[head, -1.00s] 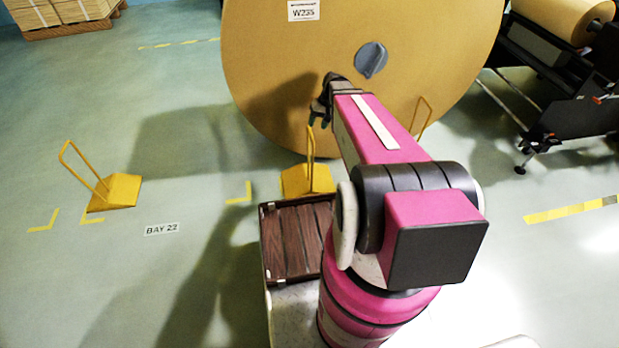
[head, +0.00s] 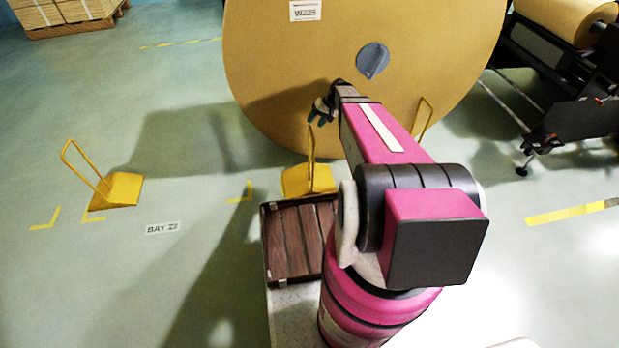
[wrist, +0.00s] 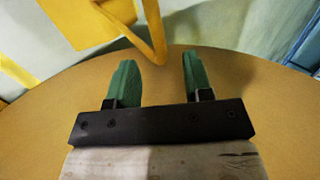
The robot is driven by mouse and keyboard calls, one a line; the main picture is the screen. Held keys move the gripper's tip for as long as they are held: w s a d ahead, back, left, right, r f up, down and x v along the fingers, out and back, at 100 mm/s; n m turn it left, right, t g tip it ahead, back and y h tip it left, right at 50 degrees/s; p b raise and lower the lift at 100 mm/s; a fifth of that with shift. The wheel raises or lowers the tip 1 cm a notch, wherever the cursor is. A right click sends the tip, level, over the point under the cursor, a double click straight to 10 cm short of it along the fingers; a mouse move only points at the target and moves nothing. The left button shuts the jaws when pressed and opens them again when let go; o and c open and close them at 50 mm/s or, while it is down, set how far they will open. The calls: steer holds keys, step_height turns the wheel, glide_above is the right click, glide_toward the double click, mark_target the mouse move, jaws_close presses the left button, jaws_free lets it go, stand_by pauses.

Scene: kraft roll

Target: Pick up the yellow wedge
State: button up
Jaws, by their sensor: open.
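A yellow wedge (head: 296,183) with an upright bar handle stands on the floor at the foot of the large kraft roll (head: 270,70). My gripper (head: 319,112) hangs just above the top of that handle in the head view. In the wrist view, my gripper (wrist: 159,59) is open and empty, with two green fingers. A yellow wedge (wrist: 88,20) shows beyond them, and the bend of its handle lies near the gap between the fingertips. I cannot tell whether they touch. Another yellow wedge (head: 124,188) stands apart at left. A third yellow handle (head: 425,113) shows right of my arm.
The kraft roll stands close behind my gripper and fills much of the wrist view. A black machine (head: 560,95) with a smaller roll stands at right. A stacked pallet (head: 65,20) is at the back left. The floor at left is largely open.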

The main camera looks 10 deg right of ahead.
mark_target(310, 127)
steer(key=x, duration=0.5)
steer(key=shift+d, duration=0.1)
jaws_close()
stand_by(1.2)
